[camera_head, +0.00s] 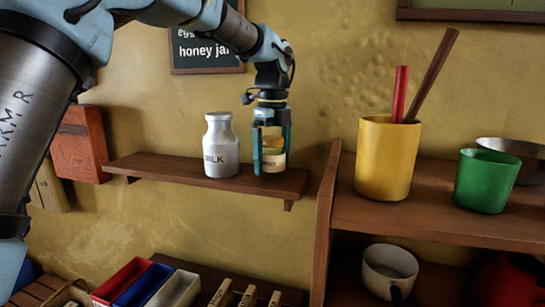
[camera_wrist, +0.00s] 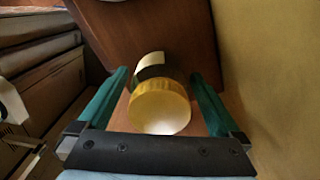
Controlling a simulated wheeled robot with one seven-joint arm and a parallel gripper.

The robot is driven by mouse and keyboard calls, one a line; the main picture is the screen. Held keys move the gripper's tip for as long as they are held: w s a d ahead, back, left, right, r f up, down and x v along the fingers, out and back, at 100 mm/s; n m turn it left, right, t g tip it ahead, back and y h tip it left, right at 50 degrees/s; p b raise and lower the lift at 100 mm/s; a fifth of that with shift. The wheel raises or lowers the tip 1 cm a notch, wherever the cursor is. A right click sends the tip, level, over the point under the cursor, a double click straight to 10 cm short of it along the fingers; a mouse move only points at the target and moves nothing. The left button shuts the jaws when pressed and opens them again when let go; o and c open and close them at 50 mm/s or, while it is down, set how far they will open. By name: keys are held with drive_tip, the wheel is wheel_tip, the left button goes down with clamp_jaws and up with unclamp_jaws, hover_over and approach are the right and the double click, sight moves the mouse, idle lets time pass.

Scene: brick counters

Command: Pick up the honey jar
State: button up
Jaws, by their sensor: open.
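The honey jar (camera_head: 273,160) stands upright on the small wall shelf (camera_head: 147,168), near its right end. It has a yellow lid and a pale label. In the wrist view I look down on the jar's yellow lid (camera_wrist: 160,105), with its pale label and dark side beyond. My gripper (camera_head: 272,165) points down over the jar. Its two green fingers are open, one on each side of the jar. In the wrist view there is a visible gap between each finger and the lid. The jar's lower part is partly hidden by a finger.
A white milk bottle (camera_head: 221,146) stands on the same shelf just left of my gripper. To the right, a wooden shelf unit (camera_head: 440,215) holds a yellow cup (camera_head: 386,160) with two sticks and a green cup (camera_head: 487,181). The wall is close behind.

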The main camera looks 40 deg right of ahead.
drive_tip(key=shift+c, duration=0.4)
drive_tip(key=c, duration=1.4)
drive_tip(key=shift+r, duration=0.15)
